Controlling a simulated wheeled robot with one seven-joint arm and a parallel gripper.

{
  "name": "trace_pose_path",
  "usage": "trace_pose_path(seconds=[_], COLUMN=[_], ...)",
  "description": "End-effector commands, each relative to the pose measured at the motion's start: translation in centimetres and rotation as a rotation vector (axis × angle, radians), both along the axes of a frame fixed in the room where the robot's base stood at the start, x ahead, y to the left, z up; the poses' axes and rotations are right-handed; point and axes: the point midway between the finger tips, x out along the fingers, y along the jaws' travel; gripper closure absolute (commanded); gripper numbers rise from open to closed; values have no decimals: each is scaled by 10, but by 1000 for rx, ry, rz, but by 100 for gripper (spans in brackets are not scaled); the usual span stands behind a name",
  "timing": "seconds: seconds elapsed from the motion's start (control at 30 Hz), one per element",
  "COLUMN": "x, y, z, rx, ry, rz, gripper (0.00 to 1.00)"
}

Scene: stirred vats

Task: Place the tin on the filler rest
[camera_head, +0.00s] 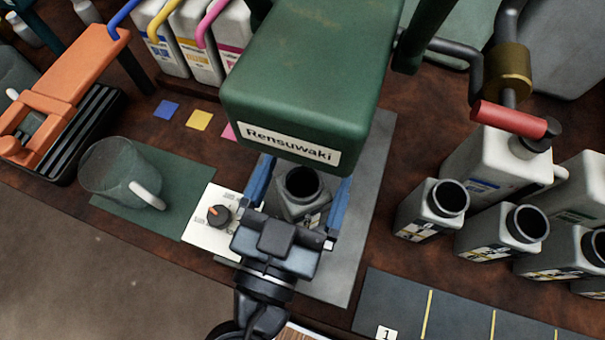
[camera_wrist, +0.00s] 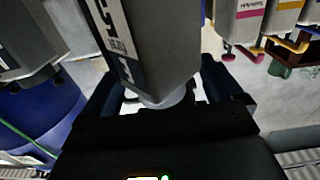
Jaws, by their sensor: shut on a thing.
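The tin (camera_head: 291,211) is a grey, square-bodied can with a round black mouth, upright or nearly so. My gripper (camera_head: 305,173) is shut on it, with one blue finger on each side. In the wrist view the tin (camera_wrist: 165,40) fills the middle, with its black-and-white label at its left. The green filler (camera_head: 300,85), labelled "Rensuwaki", overhangs just behind the tin. A grey plate (camera_head: 365,195) spreads under the filler and tin. The filler rest cannot be told apart; the tin's base and any contact below are hidden.
A dial box (camera_head: 200,232) stands close left of my gripper, with a clear jug (camera_head: 115,172) on a green mat beyond. Several open grey tins (camera_head: 430,215) stand at right, near a red-handled lever (camera_head: 508,118). A dark numbered strip (camera_head: 455,310) lies at front right.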

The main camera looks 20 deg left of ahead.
Motion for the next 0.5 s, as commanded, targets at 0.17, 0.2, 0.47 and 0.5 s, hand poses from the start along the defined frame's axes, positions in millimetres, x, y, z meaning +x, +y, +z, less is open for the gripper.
trace_pose_path(seconds=[0.17, 0.2, 0.47, 0.5], x=[0, 0, 0, 0], y=[0, 0, 0, 0], z=[0, 0, -2, -2], rx=[1, 1, 1, 1], ry=[-1, -1, 0, 0], rz=[0, -1, 0, 0], gripper=[61, 61, 0, 0])
